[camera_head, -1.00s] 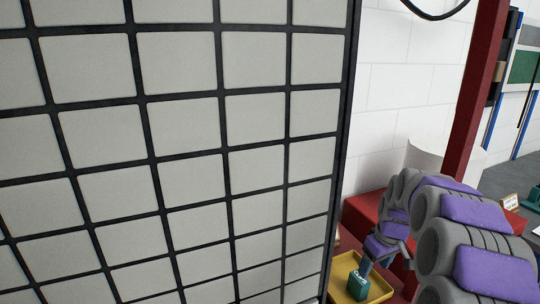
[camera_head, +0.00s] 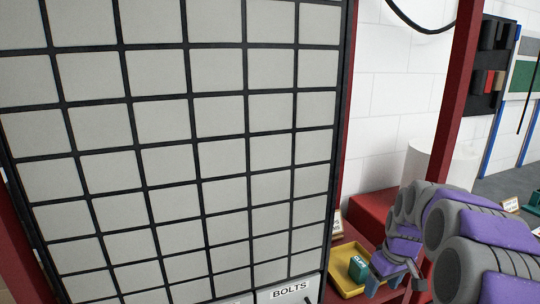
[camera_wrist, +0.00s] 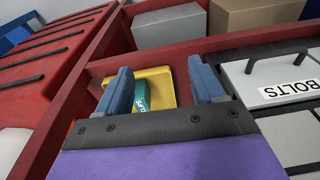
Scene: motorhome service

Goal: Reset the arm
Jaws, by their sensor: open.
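My gripper (camera_wrist: 163,84) is open in the wrist view, with its two blue fingers spread apart and nothing gripped. A green box with white lettering (camera_wrist: 142,97) lies in a yellow tray (camera_wrist: 160,75), seen between and beyond the fingers. In the head view my purple and grey arm reaches in from the lower right, and a blue finger shows near the tray. The green box (camera_head: 358,267) sits in the yellow tray (camera_head: 345,283), left of my gripper. Whether a finger touches the box or tray cannot be told.
A large drawer cabinet (camera_head: 165,140) fills the left, with a drawer labelled BOLTS (camera_head: 289,290). A red post (camera_head: 455,110) stands behind my arm. A red shelf frame (camera_wrist: 225,42) holds a brown box (camera_wrist: 250,14) and a grey box (camera_wrist: 169,26).

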